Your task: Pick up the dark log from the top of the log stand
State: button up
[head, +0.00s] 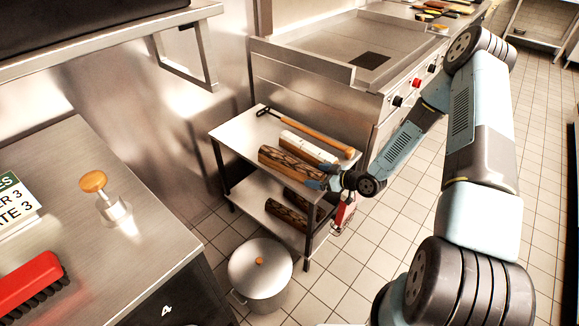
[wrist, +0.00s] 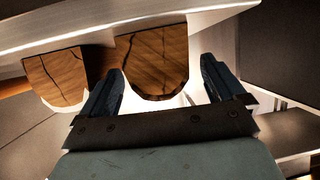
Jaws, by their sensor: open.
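The dark log (head: 285,163) lies on the top shelf of the log stand (head: 237,134), in front of a pale log (head: 308,148). My gripper (head: 318,177) is open at the dark log's near right end. In the wrist view, the dark log's cut end (wrist: 158,60) shows between the two open fingers (wrist: 162,66). The pale log's end (wrist: 55,80) appears to their left. I cannot tell whether either finger touches the dark log.
A wooden-handled poker (head: 300,130) lies behind the pale log. Dark logs (head: 287,213) lie on the lower shelf. A lidded pot (head: 260,275) stands on the floor in front of the stand. The griddle unit (head: 325,95) is close behind. Tiled floor (head: 400,215) is clear to the right.

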aim_at(294, 169)
jog(key=x, duration=0.3)
jog(key=shift+w+a+f, duration=0.1)
jog(key=shift+a+f, duration=0.05)
jog(key=shift+f, duration=0.1)
grip_shut()
dwell(0.7)
